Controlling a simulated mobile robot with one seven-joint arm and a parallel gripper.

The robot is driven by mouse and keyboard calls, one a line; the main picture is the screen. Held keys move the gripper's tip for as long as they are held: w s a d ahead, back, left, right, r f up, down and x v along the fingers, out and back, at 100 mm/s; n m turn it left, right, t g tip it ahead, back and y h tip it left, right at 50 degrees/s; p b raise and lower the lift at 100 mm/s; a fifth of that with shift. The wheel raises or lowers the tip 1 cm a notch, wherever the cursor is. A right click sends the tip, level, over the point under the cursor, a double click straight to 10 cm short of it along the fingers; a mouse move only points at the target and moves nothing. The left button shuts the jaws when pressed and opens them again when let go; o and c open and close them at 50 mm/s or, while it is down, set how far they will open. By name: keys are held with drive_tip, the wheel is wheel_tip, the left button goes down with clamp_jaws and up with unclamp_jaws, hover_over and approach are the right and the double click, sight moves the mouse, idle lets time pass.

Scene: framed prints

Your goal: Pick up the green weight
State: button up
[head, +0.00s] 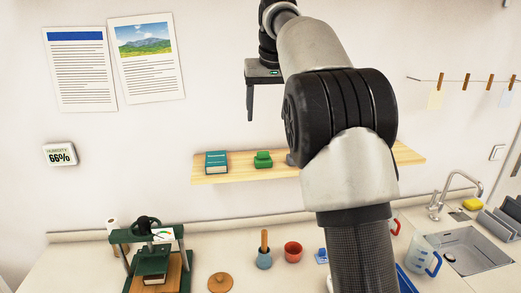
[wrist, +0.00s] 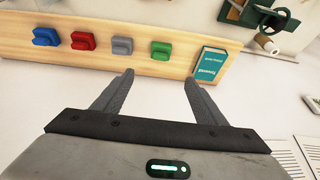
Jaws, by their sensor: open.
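The green weight (head: 263,159) sits on the wooden wall shelf, just right of a teal book in the head view. It also shows in the wrist view (wrist: 161,50), between a grey weight and the book. My gripper (wrist: 158,80) is open and empty, with its two fingers pointing toward the shelf edge. The green weight lies beyond the fingertips, apart from them and roughly in line with the gap. In the head view my gripper (head: 250,118) is above the shelf; one finger shows and my arm covers part of the shelf.
The shelf (head: 225,178) also holds the teal book (head: 216,162), a grey weight (wrist: 122,45), a red weight (wrist: 83,41) and a blue weight (wrist: 46,37). Below are a counter with a green press (head: 150,262), a red cup (head: 293,251) and a sink (head: 470,248).

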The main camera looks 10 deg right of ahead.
hover_over(263, 152)
drive_tip(key=s, duration=0.2)
wheel_tip(263, 152, down, 10)
drive_tip(key=shift+w+f+b, duration=0.1)
drive_tip(key=shift+f+b, duration=0.15)
drive_tip(key=shift+b, duration=0.15)
drive_tip(key=shift+x, duration=3)
drive_tip(key=shift+r, duration=0.1)
drive_tip(key=c, duration=1.4)
